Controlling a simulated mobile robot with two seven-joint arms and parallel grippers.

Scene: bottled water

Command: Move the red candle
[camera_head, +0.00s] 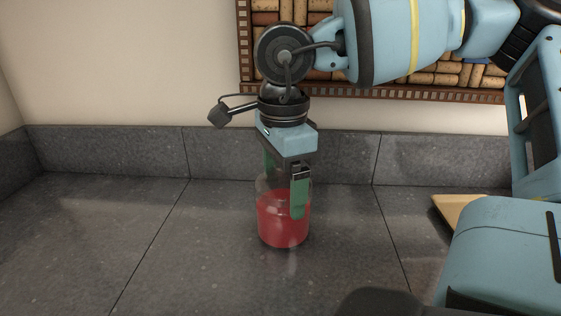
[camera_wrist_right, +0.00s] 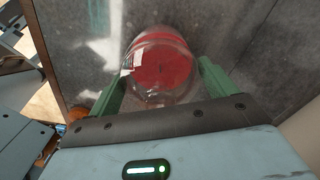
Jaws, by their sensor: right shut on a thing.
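The red candle (camera_head: 282,222) is red wax in a clear glass jar. It stands upright on the grey stone counter in the head view, near the back ledge. My right gripper (camera_head: 284,190) comes down from above, with its green fingers on either side of the jar, and is shut on it. In the right wrist view the jar's red wax (camera_wrist_right: 163,66) shows between the two green fingers of my right gripper (camera_wrist_right: 158,85). I cannot tell whether the jar's base touches the counter. My left gripper is not in view.
The grey tiled counter (camera_head: 130,240) is clear to the left and in front of the candle. A low stone ledge (camera_head: 110,152) runs along the back wall. A framed cork panel (camera_head: 430,84) hangs above. A tan board (camera_head: 458,211) lies at the right, partly hidden by my arm.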

